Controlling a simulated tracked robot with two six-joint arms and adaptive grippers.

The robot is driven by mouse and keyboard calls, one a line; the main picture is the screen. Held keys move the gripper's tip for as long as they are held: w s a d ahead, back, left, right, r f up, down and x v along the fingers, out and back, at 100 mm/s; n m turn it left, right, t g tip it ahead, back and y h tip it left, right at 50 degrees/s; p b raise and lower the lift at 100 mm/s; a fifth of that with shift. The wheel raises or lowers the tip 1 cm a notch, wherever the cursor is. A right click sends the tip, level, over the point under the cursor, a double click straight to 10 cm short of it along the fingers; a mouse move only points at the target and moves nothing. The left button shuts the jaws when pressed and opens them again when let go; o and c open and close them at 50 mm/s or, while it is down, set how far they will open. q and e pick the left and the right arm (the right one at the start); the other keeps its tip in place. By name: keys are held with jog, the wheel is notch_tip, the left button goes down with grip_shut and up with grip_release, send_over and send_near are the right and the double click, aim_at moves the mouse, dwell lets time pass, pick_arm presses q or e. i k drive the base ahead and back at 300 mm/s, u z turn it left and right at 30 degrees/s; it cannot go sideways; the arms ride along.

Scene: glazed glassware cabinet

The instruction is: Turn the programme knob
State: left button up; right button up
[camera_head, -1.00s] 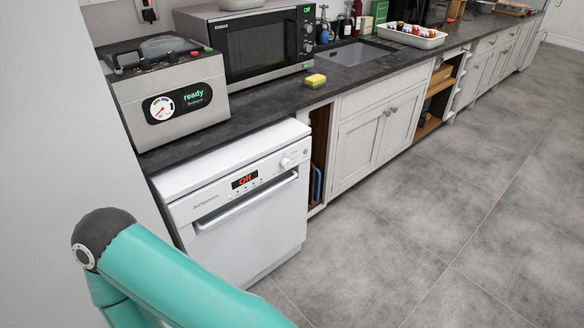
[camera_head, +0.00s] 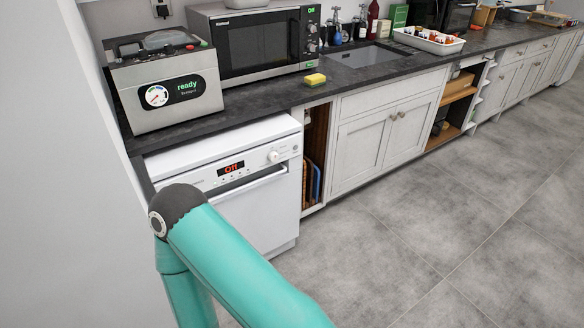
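A white dishwasher (camera_head: 262,222) stands under the dark counter at the left. Its front panel has a display (camera_head: 231,168) that reads "Off" in red. A round white programme knob (camera_head: 273,156) sits to the right of the display, above the door handle (camera_head: 250,186). My teal arm rises in front of the dishwasher and hides its lower left part. Neither gripper is in view.
On the counter (camera_head: 240,113) stand a vacuum sealer (camera_head: 165,90) showing "ready", a microwave (camera_head: 262,48) and a yellow-green sponge (camera_head: 315,80). An open slot with boards (camera_head: 315,160) and white cupboards (camera_head: 380,140) lie to the right. The grey floor (camera_head: 400,240) is clear.

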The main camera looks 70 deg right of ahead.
aim_at(273, 157)
jog(key=z, duration=0.05)
jog(key=k, duration=0.6)
jog(key=u, duration=1.1)
jog(key=i, duration=0.15)
jog(key=z, duration=3.15)
jog(key=i, duration=1)
jog(key=u, duration=0.25)
